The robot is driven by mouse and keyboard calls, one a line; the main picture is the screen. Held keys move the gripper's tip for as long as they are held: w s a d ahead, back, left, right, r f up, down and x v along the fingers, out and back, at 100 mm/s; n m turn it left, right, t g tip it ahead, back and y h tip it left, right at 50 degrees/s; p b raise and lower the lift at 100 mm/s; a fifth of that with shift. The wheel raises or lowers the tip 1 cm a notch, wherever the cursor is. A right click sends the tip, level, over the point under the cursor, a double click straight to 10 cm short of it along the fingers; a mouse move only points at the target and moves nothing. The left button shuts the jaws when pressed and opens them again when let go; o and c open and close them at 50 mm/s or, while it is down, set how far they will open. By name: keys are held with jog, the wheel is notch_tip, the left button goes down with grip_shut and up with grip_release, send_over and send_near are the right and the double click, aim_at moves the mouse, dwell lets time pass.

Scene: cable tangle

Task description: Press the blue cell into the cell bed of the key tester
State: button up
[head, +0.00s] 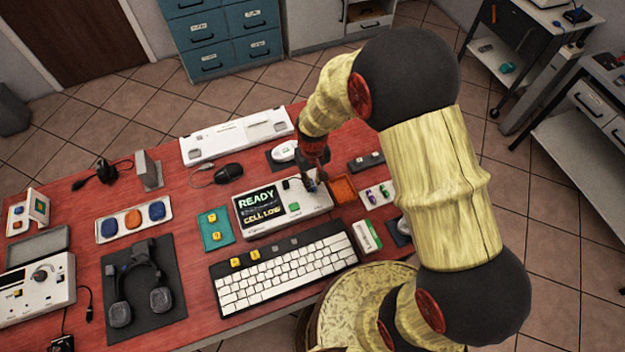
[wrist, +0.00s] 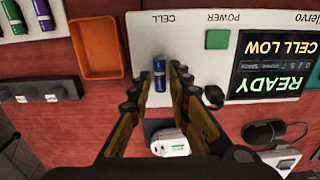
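The key tester (head: 262,228) is a white box on the red table with a dark screen (head: 261,205) reading READY and CELL LOW. In the wrist view, the tester's white top (wrist: 205,70) carries the labels CELL and POWER and a green button (wrist: 217,39). The blue cell (wrist: 159,76) lies lengthwise below the CELL label, between my fingers. My gripper (wrist: 158,72) is over the tester's right end in the head view (head: 314,184). Its fingers look open, with a gap on each side of the cell. The cell bed is mostly hidden, so I cannot tell how deep the cell sits.
An orange tray (head: 343,190) stands right beside the tester. A small rack with purple and green cells (head: 378,195) is beyond it. A keyboard (head: 285,272) lies in front, and a teal pad with yellow keys (head: 215,228) is to the left. A mouse (head: 229,172) lies behind.

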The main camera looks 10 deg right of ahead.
jog(key=shift+r+p, duration=0.7)
jog(key=shift+r, duration=0.4)
jog(key=shift+o, duration=0.5)
jog(key=o, duration=0.4)
jog(key=shift+o, duration=0.3)
jog(key=shift+r, duration=0.1)
notch_tip(320, 180, up, 5)
jog(key=p, duration=0.3)
